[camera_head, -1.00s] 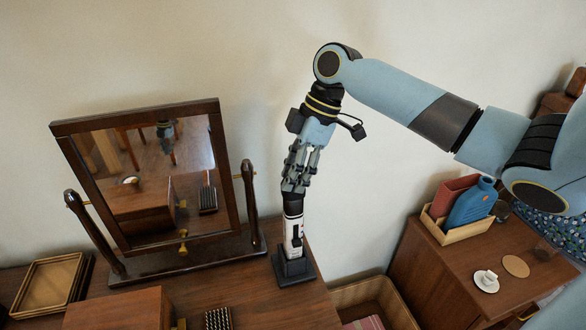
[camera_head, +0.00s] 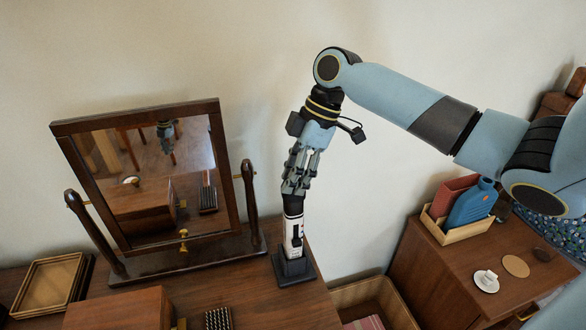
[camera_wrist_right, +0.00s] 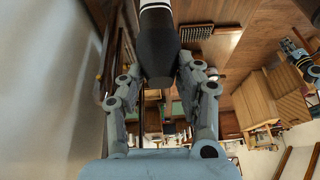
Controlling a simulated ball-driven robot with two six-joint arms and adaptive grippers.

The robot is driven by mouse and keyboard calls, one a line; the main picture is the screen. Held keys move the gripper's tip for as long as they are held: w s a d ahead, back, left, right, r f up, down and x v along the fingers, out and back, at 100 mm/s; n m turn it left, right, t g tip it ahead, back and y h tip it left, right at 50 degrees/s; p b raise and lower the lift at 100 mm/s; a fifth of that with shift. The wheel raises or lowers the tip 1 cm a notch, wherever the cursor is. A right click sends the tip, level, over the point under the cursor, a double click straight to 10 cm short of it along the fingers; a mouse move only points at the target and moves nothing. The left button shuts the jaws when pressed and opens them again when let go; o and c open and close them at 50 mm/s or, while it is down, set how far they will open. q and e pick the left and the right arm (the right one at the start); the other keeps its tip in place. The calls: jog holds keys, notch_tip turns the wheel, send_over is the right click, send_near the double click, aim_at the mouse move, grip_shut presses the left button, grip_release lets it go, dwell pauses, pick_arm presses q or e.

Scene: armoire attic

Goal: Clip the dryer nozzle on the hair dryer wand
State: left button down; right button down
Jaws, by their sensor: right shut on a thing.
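The hair dryer wand (camera_head: 291,235), white with dark markings, stands upright in a square black stand (camera_head: 293,268) at the right end of the dresser top. The black dryer nozzle (camera_head: 293,205) sits in line with the wand's upper end; I cannot tell whether it is fully clipped. My right gripper (camera_head: 293,188) comes from above and is shut on the nozzle. In the right wrist view the nozzle (camera_wrist_right: 158,52) lies between the fingertips (camera_wrist_right: 160,72), with the white wand (camera_wrist_right: 156,5) beyond it. My left gripper is not in view.
A tilting mirror (camera_head: 150,190) stands just left of the wand. A wooden box (camera_head: 118,310), a bristled brush (camera_head: 217,318) and a tray (camera_head: 48,285) share the dresser.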

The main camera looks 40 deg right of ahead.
jog(key=shift+f, duration=0.6)
dwell(1.1)
jog(key=c, duration=0.8)
grip_release()
jog(key=shift+o, duration=0.4)
jog(key=o, duration=0.4)
jog(key=shift+r, duration=0.1)
jog(key=shift+r+p, duration=2.05)
jog(key=shift+r, duration=0.85)
